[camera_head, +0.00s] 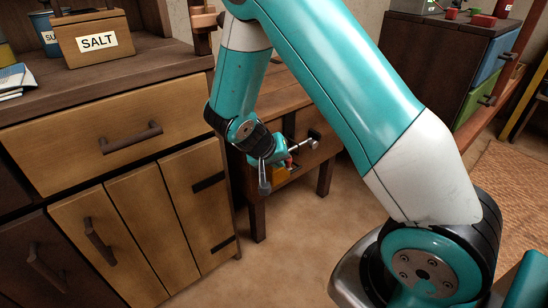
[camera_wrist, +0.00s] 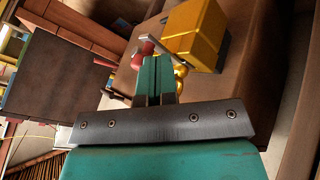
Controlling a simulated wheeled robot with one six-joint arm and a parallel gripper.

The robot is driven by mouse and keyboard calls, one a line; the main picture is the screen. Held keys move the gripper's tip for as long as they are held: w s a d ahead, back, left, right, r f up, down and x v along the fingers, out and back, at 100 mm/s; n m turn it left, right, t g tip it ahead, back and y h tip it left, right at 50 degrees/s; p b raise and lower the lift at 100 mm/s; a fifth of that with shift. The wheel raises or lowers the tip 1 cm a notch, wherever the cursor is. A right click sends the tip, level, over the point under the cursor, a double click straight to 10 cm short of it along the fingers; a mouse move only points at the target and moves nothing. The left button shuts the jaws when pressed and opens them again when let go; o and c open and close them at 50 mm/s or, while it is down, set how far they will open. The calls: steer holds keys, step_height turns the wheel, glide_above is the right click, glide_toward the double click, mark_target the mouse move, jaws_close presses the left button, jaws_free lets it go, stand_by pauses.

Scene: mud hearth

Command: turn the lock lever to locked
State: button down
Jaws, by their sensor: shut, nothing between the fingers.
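A yellow box (camera_wrist: 197,32) sits just beyond my fingertips in the wrist view, with a rounded gold part (camera_wrist: 181,75) low on its near side. A red part (camera_wrist: 141,52) with a short grey metal piece is left of the box; I cannot tell whether this is the lock lever or which way it is set. My gripper (camera_wrist: 158,68) is shut and empty, its teal fingers close in front of these parts; contact cannot be told.
A wooden cabinet (camera_head: 85,130) with drawer and doors stands at the left, close to my arm. A box marked SALT (camera_head: 92,42) is on it. A dark cabinet (camera_head: 440,55) stands at the back right. The floor (camera_head: 285,245) in front of the table is clear.

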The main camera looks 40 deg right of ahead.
steer(key=shift+s+d, duration=0.35)
steer(key=shift+d, duration=0.2)
steer(key=shift+w+a, duration=0.1)
steer(key=s+a+r+p, duration=0.1)
steer(key=a+r+p, duration=0.3)
steer(key=a+r, duration=0.4)
steer(key=shift+s+a, duration=0.15)
steer(key=shift+a, duration=0.95)
